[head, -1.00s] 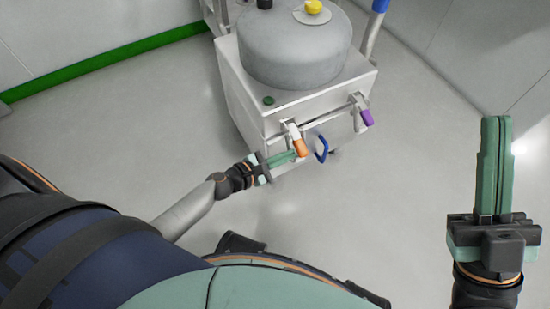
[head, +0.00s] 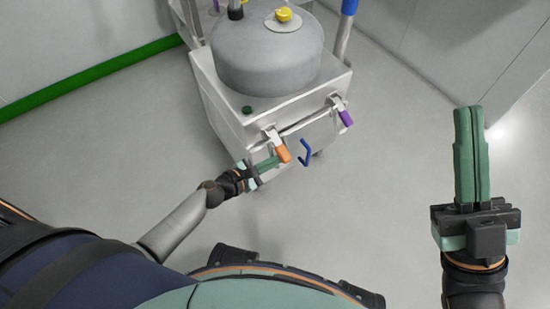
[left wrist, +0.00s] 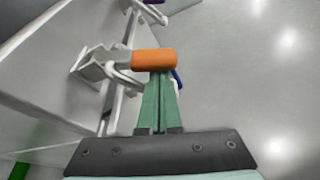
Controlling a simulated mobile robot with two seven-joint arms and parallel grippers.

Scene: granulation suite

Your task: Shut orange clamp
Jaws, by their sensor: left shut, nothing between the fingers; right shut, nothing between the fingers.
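The orange clamp (head: 283,153) sits on the front face of the steel machine, its orange grip sticking out from a metal bracket. In the left wrist view the orange grip (left wrist: 154,60) lies across the tips of my left gripper (left wrist: 158,85). My left gripper (head: 268,164) is shut with nothing between its fingers, its tips at or just under the orange grip; whether they touch cannot be told. My right gripper (head: 469,115) is shut and empty, held up at the right, far from the machine.
A purple clamp (head: 346,118) sits on the same front face to the right. A blue handle (head: 305,152) sticks out just right of the orange clamp. The machine's grey round vessel (head: 267,55) stands above. The floor (head: 370,190) between machine and right gripper is clear.

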